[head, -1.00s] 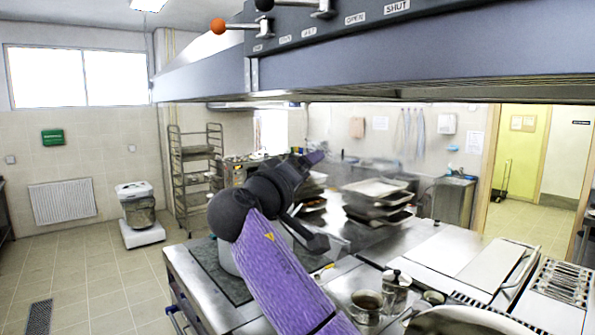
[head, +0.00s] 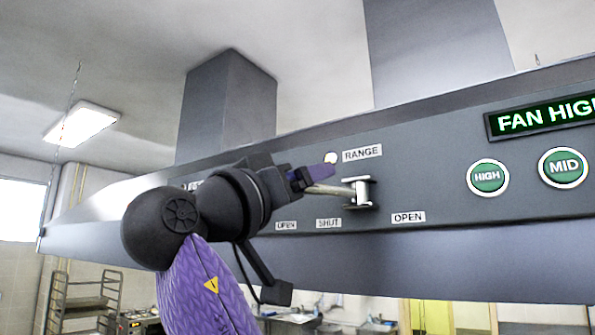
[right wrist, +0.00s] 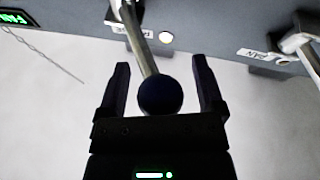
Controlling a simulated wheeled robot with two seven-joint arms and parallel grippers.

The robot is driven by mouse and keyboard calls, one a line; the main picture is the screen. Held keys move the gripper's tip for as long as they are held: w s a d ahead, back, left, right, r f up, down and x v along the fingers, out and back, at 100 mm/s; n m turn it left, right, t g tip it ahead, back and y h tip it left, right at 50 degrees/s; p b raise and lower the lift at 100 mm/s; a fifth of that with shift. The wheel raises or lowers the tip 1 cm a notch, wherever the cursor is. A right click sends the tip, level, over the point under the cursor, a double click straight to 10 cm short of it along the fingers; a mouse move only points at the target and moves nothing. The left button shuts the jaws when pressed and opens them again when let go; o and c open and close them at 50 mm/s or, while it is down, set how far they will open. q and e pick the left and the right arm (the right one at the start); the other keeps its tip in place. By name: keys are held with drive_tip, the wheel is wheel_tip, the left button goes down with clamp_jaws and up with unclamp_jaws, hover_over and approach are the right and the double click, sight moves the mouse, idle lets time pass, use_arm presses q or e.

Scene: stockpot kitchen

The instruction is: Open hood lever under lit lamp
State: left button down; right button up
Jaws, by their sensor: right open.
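The range lever (head: 330,190) is on the hood front (head: 450,190), its metal rod lying to the left from its pivot, on the side of the SHUT label (head: 329,223). An OPEN label (head: 408,217) is to its right. A lit lamp (head: 333,157) sits beside the RANGE label (head: 362,153), above the lever. My right gripper (head: 314,179) is at the lever's end and hides its knob. In the right wrist view the open fingers (right wrist: 162,64) stand either side of the dark ball knob (right wrist: 160,95), with visible gaps. My left gripper is out of view.
A second lever (right wrist: 300,38) with its own label is at the right in the right wrist view. The green HIGH (head: 487,177) and MID (head: 563,167) buttons and a lit FAN HIGH display (head: 545,117) are right of the range lever.

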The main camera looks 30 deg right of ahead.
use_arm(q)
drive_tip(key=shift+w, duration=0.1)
use_arm(e)
clamp_jaws()
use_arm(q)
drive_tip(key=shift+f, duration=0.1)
use_arm(e)
drive_tip(key=shift+f, duration=0.1)
